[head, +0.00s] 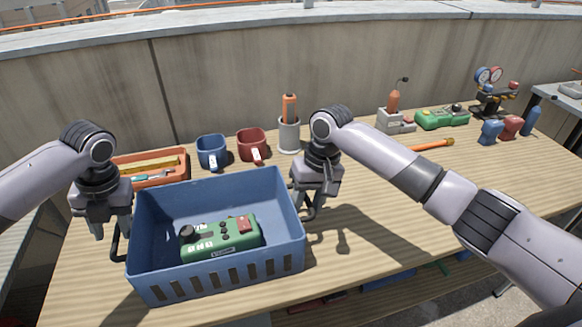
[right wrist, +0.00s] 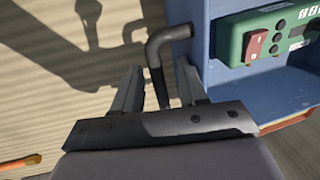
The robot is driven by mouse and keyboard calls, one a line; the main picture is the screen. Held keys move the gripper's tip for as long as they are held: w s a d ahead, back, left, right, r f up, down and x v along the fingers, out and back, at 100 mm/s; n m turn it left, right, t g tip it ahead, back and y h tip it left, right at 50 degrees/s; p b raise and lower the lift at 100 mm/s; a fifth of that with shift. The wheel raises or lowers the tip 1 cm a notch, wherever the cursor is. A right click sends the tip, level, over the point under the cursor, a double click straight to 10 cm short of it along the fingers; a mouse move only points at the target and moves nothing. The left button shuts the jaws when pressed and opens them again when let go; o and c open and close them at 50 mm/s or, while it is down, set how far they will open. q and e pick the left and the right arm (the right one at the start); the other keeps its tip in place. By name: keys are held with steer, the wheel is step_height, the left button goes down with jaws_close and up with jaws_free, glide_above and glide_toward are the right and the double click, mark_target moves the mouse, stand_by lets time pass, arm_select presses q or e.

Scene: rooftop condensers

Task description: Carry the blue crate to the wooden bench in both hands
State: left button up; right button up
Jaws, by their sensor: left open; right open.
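The blue crate (head: 280,268) stands on the wooden bench (head: 375,230), with a green device with a red switch (head: 222,238) inside it. It has a black handle on each short side. My left gripper (head: 112,232) is open at the left handle (head: 118,247); whether its fingers straddle the handle is hard to tell. My right gripper (head: 312,208) is open at the right handle. In the right wrist view, the right handle (right wrist: 164,60) stands between the spread fingers of my right gripper (right wrist: 158,88), which are not closed on it.
Behind the crate are an orange tray (head: 165,180), a blue mug (head: 212,152), a red mug (head: 252,147) and a grey holder (head: 289,137). An orange-handled tool (head: 432,145) lies further right. Bare wood lies right of the crate. A concrete wall (head: 220,80) runs behind.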

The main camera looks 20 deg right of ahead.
steer(key=shift+r, duration=0.2)
arm_select(q)
steer(key=r, duration=0.3)
steer(key=shift+d, duration=0.25)
arm_select(e)
step_height(320, 180, up, 12)
steer(key=d, duration=0.2)
steer(key=shift+d+f, duration=0.15)
steer(key=shift+f, duration=0.1)
arm_select(q)
steer(key=shift+s+f, duration=0.1)
arm_select(e)
steer(key=shift+s+f, duration=0.1)
